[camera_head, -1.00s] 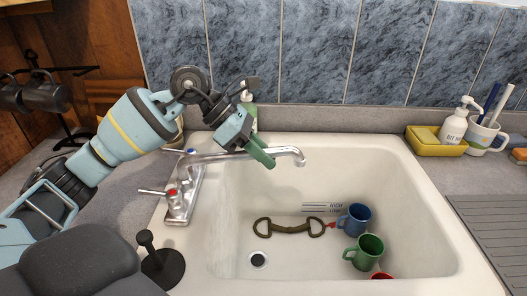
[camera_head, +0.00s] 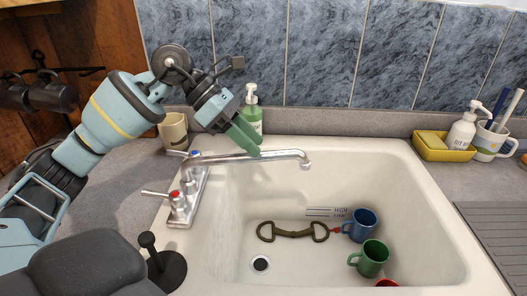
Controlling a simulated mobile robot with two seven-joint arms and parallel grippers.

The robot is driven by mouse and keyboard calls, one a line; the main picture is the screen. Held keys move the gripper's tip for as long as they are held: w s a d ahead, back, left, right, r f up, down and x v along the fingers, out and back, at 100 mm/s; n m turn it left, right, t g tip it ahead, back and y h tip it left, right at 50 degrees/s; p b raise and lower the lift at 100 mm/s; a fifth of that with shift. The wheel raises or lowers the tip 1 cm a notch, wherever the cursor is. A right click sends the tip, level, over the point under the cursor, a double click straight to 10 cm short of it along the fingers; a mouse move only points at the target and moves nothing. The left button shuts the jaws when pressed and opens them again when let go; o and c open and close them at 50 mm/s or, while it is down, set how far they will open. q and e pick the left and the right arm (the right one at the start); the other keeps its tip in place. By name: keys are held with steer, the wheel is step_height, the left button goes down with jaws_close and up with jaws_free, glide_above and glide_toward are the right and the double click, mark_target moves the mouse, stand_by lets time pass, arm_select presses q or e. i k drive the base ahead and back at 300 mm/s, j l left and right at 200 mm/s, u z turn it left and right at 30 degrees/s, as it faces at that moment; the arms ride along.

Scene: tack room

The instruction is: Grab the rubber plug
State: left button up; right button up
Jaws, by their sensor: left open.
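The black rubber plug (camera_head: 170,272), a flat disc with an upright knobbed stem, stands on the sink's left rim at the lower left. My left gripper (camera_head: 248,142) is over the back left of the sink, behind the faucet spout, with its green fingers pointing down and right. It is open, holds nothing, and is well above and behind the plug. My right gripper is not in view.
The faucet (camera_head: 240,158) reaches over the white sink (camera_head: 225,240). A bit (camera_head: 292,233), a blue mug (camera_head: 360,226) and a green mug (camera_head: 371,259) lie in the basin near the drain (camera_head: 261,264). A soap bottle (camera_head: 251,112) and beige mug (camera_head: 173,131) stand behind.

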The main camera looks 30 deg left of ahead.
mark_target(167, 269)
steer(key=k+l, duration=1.25)
